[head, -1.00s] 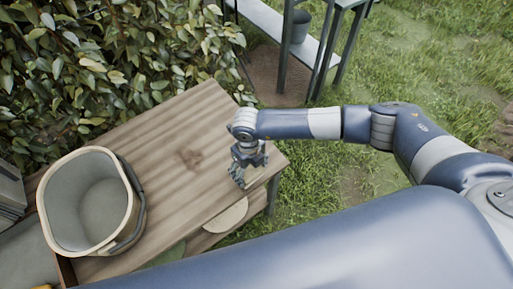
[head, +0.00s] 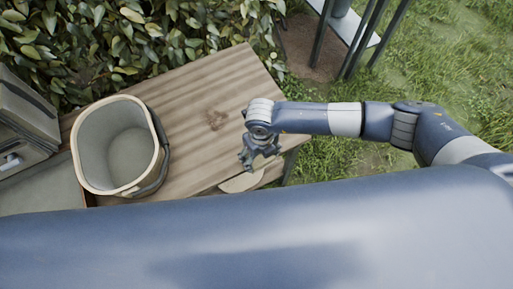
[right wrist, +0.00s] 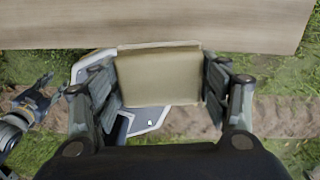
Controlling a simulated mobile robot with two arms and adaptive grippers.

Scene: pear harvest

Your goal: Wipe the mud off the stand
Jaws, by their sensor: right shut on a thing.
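The stand is a wooden plank-topped table (head: 190,85), with a brown mud smear (head: 214,118) on its right half. My right gripper (head: 258,160) is over the table's front right part, to the right of and nearer than the smear. In the right wrist view it (right wrist: 160,85) is shut on a tan, sponge-like block (right wrist: 160,78), with the table edge (right wrist: 160,25) beyond it.
A grey, cream-rimmed bucket (head: 120,103) stands on the table's left side. A grey case (head: 25,110) is at the far left. A pale rounded piece (head: 243,183) shows at the front edge. A leafy hedge (head: 130,40) borders the back; grass (head: 450,60) lies right.

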